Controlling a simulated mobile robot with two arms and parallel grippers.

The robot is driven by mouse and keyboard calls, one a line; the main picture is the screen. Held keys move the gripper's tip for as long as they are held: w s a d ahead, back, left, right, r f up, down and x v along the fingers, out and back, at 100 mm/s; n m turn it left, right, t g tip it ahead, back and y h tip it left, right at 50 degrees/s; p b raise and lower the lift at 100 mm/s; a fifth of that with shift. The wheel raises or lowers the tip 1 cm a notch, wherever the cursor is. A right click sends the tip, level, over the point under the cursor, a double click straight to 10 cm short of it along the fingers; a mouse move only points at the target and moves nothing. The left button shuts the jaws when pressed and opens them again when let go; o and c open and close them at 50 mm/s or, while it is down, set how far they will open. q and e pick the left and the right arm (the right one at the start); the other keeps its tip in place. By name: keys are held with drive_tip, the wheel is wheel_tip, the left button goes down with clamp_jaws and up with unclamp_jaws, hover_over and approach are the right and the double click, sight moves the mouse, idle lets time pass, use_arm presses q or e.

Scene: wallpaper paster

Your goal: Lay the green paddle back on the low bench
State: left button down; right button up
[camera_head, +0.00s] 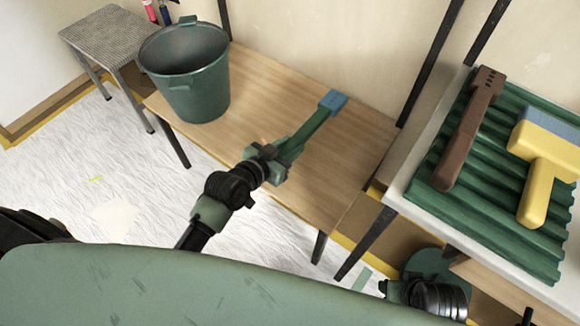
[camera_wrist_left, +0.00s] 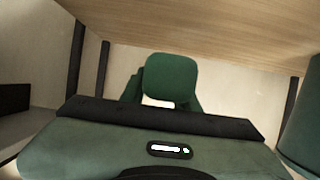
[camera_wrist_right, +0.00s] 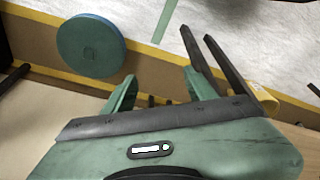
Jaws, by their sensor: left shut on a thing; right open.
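The green paddle (camera_head: 312,124), a green handle with a blue block at its far end, is in my left gripper (camera_head: 287,152). It points up and right over the low wooden bench (camera_head: 345,165); I cannot tell whether it touches the top. In the left wrist view, a rounded green end of the paddle (camera_wrist_left: 170,80) shows between the fingers, with the bench's wood surface (camera_wrist_left: 215,30) above it. My right gripper (camera_wrist_right: 162,88) is open and empty in the right wrist view; in the head view, only part of its arm shows at the lower right.
A green bucket (camera_head: 197,90) stands on the bench's left end. A grey stool (camera_head: 108,38) is at the far left. At right, a green ribbed tray (camera_head: 497,165) holds a brown tool (camera_head: 467,130) and a yellow-and-blue brush (camera_head: 543,165). A round blue-green object (camera_wrist_right: 91,45) lies low near my right gripper.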

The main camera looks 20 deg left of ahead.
use_arm(q)
wheel_tip(320, 180, down, 5)
drive_tip(key=shift+b, duration=0.75)
drive_tip(key=shift+f, duration=0.55)
drive_tip(key=shift+f+b, duration=0.4)
drive_tip(key=shift+f, duration=0.8)
use_arm(e)
drive_tip(key=v, duration=0.7)
drive_tip(key=shift+r+t, duration=0.3)
drive_tip(key=shift+r, duration=0.1)
use_arm(q)
drive_tip(key=shift+f, duration=0.1)
use_arm(e)
drive_tip(key=shift+d, duration=0.15)
use_arm(q)
drive_tip(key=shift+f, duration=0.15)
drive_tip(key=c, duration=1.1)
unclamp_jaws()
drive_tip(key=shift+o, duration=0.2)
use_arm(e)
drive_tip(key=shift+f, duration=0.1)
